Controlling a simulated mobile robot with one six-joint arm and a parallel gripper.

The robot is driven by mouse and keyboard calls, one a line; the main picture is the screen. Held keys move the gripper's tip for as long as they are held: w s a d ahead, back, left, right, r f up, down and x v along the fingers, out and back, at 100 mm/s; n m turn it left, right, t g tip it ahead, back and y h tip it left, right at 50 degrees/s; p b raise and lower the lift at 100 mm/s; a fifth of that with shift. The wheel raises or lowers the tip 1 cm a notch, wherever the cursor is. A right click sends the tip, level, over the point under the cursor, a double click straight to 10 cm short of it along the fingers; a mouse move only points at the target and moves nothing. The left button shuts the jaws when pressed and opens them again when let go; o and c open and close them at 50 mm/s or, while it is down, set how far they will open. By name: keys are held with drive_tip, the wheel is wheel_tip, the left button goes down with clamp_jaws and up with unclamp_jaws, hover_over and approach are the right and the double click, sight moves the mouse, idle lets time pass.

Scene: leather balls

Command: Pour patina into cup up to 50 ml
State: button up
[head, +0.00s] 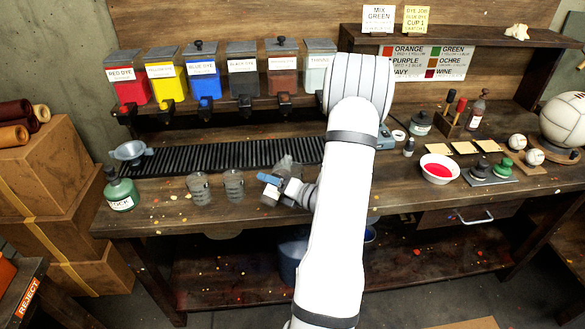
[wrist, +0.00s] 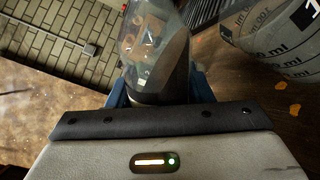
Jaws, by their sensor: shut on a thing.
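My gripper (head: 277,184) is low over the bench, left of my white arm. In the wrist view its blue fingers (wrist: 157,92) are shut on a clear, tilted vessel (wrist: 152,45) with dark contents or a dark lower part. The vessel also shows as a grey, see-through shape (head: 285,165) in the head view. A clear measuring cup with ml marks (wrist: 280,45) is close beside it at the right of the wrist view; its fill level is not clear. Two more clear cups (head: 198,188) (head: 233,184) stand to the left on the bench. No label clearly reads patina.
Labelled dispensers (head: 203,75) line the shelf above a black drain grate (head: 225,157). A green bottle (head: 120,190) stands at the bench's left end. A red-filled bowl (head: 439,170), inkers, balls and small bottles crowd the right side. The bench's front edge is close.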

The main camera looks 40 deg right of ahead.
drive_tip(key=shift+s+a+r+m+p, duration=0.1)
drive_tip(key=shift+a+r+m+p, duration=0.15)
drive_tip(key=shift+m+p, duration=0.45)
idle(1.2)
drive_tip(key=shift+a+m+p, duration=0.1)
drive_tip(key=shift+m+p, duration=0.6)
idle(1.8)
drive_tip(key=shift+d+r+m+p, duration=0.35)
drive_tip(key=shift+r+m+p, duration=0.35)
drive_tip(key=shift+p, duration=0.95)
idle(0.8)
drive_tip(key=shift+r+m+p, duration=0.35)
drive_tip(key=shift+m+p, duration=0.35)
drive_tip(key=shift+p, duration=0.4)
